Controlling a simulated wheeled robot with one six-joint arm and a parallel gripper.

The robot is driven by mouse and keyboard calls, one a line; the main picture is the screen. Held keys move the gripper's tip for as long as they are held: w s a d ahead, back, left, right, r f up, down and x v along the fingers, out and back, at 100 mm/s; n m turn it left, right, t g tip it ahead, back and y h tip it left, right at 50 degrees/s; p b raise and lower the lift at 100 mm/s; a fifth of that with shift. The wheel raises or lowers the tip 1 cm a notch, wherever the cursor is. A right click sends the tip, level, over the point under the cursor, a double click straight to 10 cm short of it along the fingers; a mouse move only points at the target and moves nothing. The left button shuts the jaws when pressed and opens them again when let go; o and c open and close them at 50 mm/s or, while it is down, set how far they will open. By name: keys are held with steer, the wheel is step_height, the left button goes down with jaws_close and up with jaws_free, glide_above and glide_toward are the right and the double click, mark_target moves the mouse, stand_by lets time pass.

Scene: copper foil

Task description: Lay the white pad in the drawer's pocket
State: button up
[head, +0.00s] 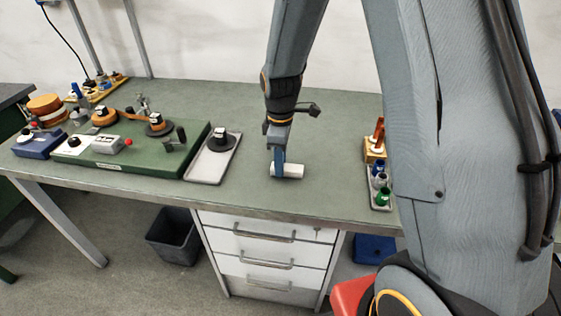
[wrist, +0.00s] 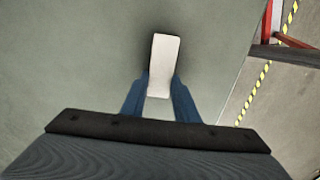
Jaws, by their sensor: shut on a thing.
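The white pad (head: 292,171) is a small pale block at the bench top, right of the middle in the head view. In the wrist view the pad (wrist: 164,60) extends ahead from between the blue fingers. My gripper (head: 280,165) is shut on the pad; its fingers also show in the wrist view (wrist: 159,92). I cannot tell whether the pad touches the bench. A white drawer unit (head: 214,241) stands under the bench's front edge. Its several drawers (head: 265,227) look shut, with grey bar handles. No pocket is visible.
A grey tray (head: 198,172) with a black spool (head: 221,142) lies to the left, beside a green board (head: 95,160) carrying fixtures. Coloured bottles (head: 383,195) stand in a rack to the right. The bench top (head: 250,193) around the pad is clear. A dark bin (head: 170,245) stands on the floor.

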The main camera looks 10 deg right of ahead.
steer(key=shift+f, duration=0.15)
steer(key=o, duration=1.1)
